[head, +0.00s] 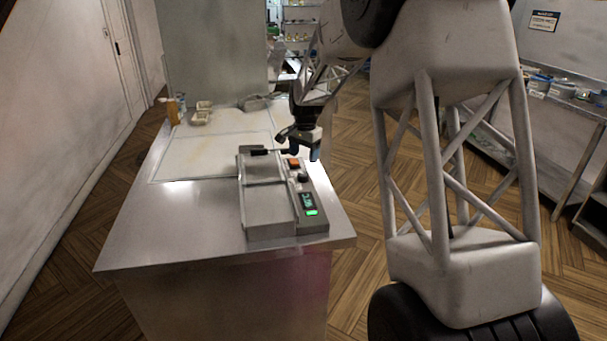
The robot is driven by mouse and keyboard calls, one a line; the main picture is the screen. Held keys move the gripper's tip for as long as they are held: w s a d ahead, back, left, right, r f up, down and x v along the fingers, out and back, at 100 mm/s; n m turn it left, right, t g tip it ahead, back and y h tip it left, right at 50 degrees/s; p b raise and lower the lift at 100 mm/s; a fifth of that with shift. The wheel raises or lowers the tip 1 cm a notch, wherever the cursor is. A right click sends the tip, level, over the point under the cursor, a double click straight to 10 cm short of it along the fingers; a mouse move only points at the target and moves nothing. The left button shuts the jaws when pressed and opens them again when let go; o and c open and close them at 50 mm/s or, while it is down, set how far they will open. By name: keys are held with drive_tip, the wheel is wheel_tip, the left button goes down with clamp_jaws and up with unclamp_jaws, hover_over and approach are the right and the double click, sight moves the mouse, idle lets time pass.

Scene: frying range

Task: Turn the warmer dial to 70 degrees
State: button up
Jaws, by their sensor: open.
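The warmer (270,222) is a grey, box-shaped unit on the metal counter. Its right side carries a control strip with an orange-red switch (294,163), a small dark round dial (303,178) and a dark display (306,199). A bright green patch (311,212) glows at the display's near end. The digits and the dial's setting are too small to read. My gripper (300,148) is open at the far end of the control strip, near the switch and beyond the dial. I cannot tell whether it touches anything. Its jaws look empty.
The metal counter (170,225) is clear to the left of the warmer. A black-ended handle (259,152) lies at the warmer's far end. Small trays (202,113) and a brown container (172,110) stand at the counter's back. A shelf unit (550,125) stands at the right.

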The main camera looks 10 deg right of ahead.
sight(303, 174)
drive_tip(key=shift+f, duration=0.1)
idle(0.3)
drive_tip(key=shift+w+a+f, duration=0.1)
drive_tip(key=shift+f, duration=3.7)
drive_tip(key=c, duration=0.9)
